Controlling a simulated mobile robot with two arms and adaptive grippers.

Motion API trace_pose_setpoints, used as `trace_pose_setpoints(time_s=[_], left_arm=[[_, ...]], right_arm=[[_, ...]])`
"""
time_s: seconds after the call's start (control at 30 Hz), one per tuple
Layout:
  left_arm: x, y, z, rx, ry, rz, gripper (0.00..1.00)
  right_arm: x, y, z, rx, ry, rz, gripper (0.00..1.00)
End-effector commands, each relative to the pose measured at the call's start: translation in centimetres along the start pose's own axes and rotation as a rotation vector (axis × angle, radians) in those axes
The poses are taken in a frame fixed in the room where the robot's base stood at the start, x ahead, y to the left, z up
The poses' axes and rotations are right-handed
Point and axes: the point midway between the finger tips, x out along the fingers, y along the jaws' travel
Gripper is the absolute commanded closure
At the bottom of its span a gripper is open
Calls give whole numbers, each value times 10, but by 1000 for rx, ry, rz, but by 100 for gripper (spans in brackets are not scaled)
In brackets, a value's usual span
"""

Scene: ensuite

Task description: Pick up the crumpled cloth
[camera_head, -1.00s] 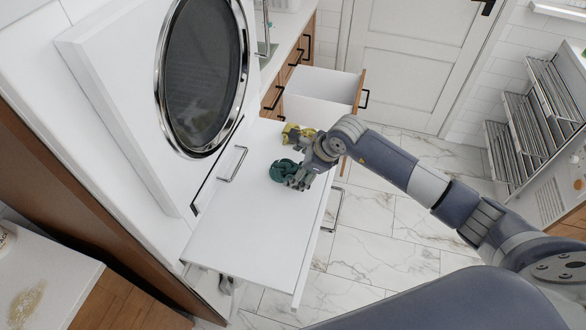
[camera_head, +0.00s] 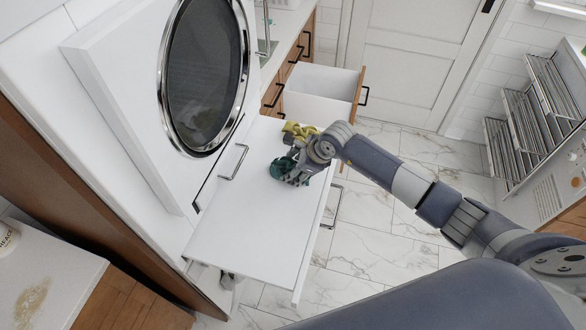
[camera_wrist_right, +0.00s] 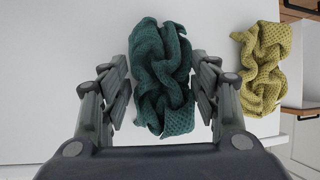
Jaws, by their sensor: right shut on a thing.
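A crumpled dark green knitted cloth (camera_head: 278,170) is at the far part of a white pull-out shelf (camera_head: 240,225); it also shows in the right wrist view (camera_wrist_right: 162,75). My right gripper (camera_head: 290,174) is at the green cloth, with its fingers on both sides and shut on it. I cannot tell whether the cloth is clear of the shelf. A second crumpled cloth, yellow-green (camera_head: 299,131), lies just beyond the gripper, and at the right in the right wrist view (camera_wrist_right: 262,70). My left gripper is not in view.
A front-loading machine with a round dark door (camera_head: 205,80) stands left of the shelf. An open white drawer (camera_head: 322,92) juts out behind it. Tiered racks (camera_head: 535,110) stand at the right. The near part of the shelf is bare, and marble floor (camera_head: 400,220) is clear.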

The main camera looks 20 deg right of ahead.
Motion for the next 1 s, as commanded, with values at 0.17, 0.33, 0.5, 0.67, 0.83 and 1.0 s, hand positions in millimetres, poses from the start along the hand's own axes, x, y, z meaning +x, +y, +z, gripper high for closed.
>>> trace_pose_setpoints(time_s=[0.17,0.33,0.5,0.67,0.83,1.0], left_arm=[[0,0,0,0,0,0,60],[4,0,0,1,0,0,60],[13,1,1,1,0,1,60],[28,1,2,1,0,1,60],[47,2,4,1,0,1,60],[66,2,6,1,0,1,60]], right_arm=[[0,1,-1,0,1,2,67],[-4,-2,2,-2,0,-1,67],[-15,-5,8,-3,-2,-1,67],[-31,-15,2,1,6,-4,67],[-47,-33,-32,1,6,-5,67],[-64,-53,-66,1,6,-4,67]])
